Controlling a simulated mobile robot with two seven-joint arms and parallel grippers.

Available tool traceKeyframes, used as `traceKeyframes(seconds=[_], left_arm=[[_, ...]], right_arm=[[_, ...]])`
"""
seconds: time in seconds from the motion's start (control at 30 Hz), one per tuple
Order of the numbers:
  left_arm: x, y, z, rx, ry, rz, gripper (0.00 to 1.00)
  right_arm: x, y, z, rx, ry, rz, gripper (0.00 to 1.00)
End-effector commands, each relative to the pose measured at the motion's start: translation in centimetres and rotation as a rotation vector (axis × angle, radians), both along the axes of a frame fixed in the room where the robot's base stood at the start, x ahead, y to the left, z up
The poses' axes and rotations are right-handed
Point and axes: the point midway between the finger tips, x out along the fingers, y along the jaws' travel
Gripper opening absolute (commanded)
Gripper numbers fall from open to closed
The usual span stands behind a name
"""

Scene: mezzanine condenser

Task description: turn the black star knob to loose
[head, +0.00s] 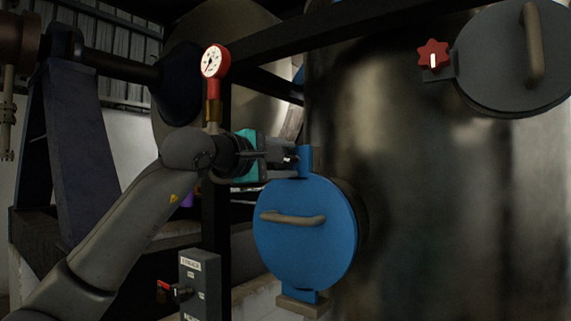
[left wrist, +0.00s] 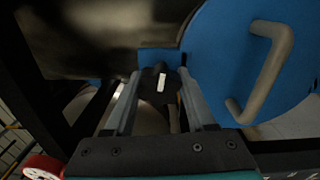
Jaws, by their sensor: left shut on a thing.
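The black star knob (left wrist: 158,78) sits on a blue bracket at the edge of the round blue cover (left wrist: 220,60), and a white mark shows on its face. In the head view the blue cover (head: 300,250) hangs on the big tank, and the knob is mostly hidden by my fingers at the cover's top. My left gripper (head: 293,160) comes in from the left and is shut on the knob. In the left wrist view the fingers of the left gripper (left wrist: 160,85) stand on both sides of it. My right gripper is not in view.
A red star knob (head: 433,54) is by a grey round cover (head: 510,65) at upper right. A red pressure gauge (head: 215,62) stands close above my left wrist. A switch box (head: 200,285) is below. The blue cover's handle (head: 293,218) sticks out.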

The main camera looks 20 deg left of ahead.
Motion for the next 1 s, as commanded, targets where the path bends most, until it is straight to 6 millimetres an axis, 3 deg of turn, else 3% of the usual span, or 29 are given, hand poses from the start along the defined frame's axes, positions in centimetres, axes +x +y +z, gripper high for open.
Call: traceKeyframes(seconds=[1.0], left_arm=[[0.0, -0.2, -0.5, -0.907, 0.331, 0.002, 0.0]], right_arm=[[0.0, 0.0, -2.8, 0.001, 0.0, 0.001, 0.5]])
